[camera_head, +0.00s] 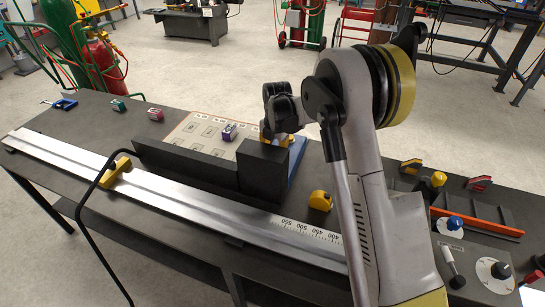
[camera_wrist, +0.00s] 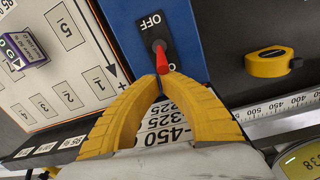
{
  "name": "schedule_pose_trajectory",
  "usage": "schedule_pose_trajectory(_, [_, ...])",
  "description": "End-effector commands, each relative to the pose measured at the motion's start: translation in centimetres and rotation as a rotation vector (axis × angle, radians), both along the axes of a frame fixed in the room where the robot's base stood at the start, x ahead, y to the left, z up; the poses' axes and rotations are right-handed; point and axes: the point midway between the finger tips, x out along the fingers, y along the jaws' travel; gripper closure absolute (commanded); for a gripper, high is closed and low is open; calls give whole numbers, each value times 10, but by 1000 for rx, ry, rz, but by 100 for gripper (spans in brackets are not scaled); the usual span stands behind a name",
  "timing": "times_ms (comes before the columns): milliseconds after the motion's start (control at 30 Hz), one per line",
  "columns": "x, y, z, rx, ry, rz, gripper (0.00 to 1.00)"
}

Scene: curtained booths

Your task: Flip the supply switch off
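The supply switch (camera_wrist: 160,56) shows in the wrist view, with a metal base and a red-tipped lever on a black plate. The plate is on a blue panel (camera_wrist: 197,35). "OFF" is printed above the lever, which leans down the picture, away from that word. The lower label is mostly hidden. My gripper (camera_wrist: 161,80) has its yellow fingertips together just below the lever's red tip. I cannot tell whether they touch it. In the head view my gripper (camera_head: 268,133) is mostly hidden behind a black block, and the switch is hidden too.
The black block (camera_head: 264,170) stands close in front of my gripper. A numbered board (camera_wrist: 55,70) lies left of the blue panel. A yellow tape measure (camera_wrist: 268,62) lies to the right. A long metal rail (camera_head: 190,198) runs along the bench's front.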

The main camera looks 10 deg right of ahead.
Motion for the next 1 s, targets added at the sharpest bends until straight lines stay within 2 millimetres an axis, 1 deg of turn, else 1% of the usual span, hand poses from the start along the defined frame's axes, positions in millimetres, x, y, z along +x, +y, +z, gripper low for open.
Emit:
schedule_pose_trajectory(400, [3, -2, 3, 40, 60, 1, 100])
schedule_pose_trajectory(567, [5, -3, 6, 38, 58, 0, 100])
schedule_pose_trajectory(1000, [21, -14, 15, 38, 58, -1, 100])
